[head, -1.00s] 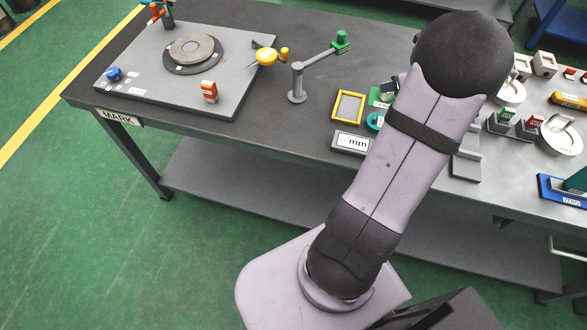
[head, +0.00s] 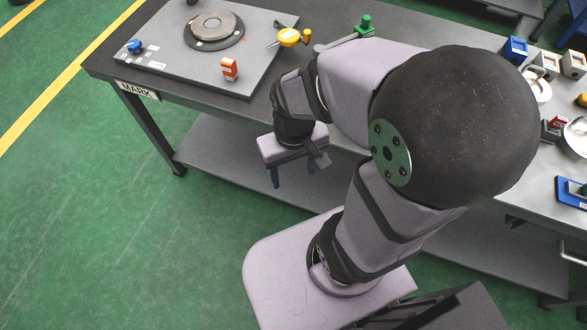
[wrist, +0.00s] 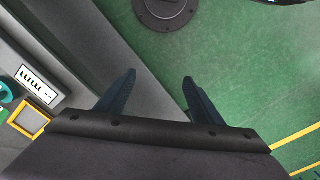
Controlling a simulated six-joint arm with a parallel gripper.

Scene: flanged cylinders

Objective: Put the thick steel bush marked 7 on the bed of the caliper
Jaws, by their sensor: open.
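My gripper (head: 293,180) hangs in front of the table's long front edge, fingers down, with nothing between them. In the wrist view, its two blue fingers (wrist: 159,78) are spread apart and empty over the floor and table edge. I cannot make out the thick steel bush marked 7 in either current view. I cannot pick out the caliper or its bed. My arm covers the middle of the table in the head view. A white display reading mm (wrist: 38,86) lies on the table at the left of the wrist view.
A yellow frame (wrist: 45,119) and a teal ring (wrist: 5,94) lie near the display. A blue block (head: 515,49) stands at right. Green floor lies clear in front.

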